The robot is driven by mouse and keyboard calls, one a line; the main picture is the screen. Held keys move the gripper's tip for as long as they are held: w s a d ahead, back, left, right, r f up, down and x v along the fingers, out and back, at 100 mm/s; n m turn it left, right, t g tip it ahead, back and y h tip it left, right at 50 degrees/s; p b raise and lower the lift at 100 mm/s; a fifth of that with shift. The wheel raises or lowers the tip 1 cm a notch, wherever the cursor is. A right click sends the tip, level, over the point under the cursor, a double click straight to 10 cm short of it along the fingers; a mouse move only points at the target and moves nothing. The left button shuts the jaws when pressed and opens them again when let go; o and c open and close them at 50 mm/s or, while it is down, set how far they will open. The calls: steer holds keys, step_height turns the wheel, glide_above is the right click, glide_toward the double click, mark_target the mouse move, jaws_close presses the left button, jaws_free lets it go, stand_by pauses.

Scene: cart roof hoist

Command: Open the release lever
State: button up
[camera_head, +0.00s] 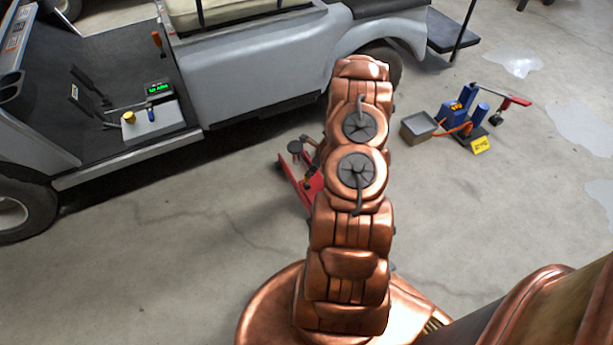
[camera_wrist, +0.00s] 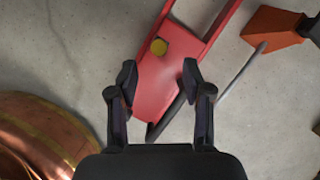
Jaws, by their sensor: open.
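My gripper (camera_wrist: 158,86) is open in the wrist view, with its two fingers apart over the near end of a red floor jack (camera_wrist: 165,80). A round yellow cap (camera_wrist: 159,47) sits on the jack just beyond the fingertips. A dark bar (camera_wrist: 167,117) lies slanted at the jack's near end, partly between the fingers; I cannot tell whether this is the release lever. Nothing is seen gripped. In the head view the red jack (camera_head: 300,182) shows left of my arm, which hides much of it and my gripper.
A grey cart (camera_head: 250,58) stands behind the jack. A blue pump unit (camera_head: 452,112) with a red-handled lever and a grey tray (camera_head: 418,127) stand at the right. An orange block (camera_wrist: 271,27) and a grey rod (camera_wrist: 241,74) lie right of the jack. Floor at left is clear.

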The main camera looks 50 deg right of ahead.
mark_target(307, 180)
steer(key=b+x, duration=0.1)
steer(key=x, duration=0.5)
steer(key=shift+a+f, duration=0.1)
steer(key=shift+f, duration=0.05)
steer(key=shift+w+a+f, duration=0.1)
steer(key=shift+w+f, duration=0.25)
steer(key=shift+f, duration=0.05)
steer(key=shift+c, duration=0.3)
jaws_close()
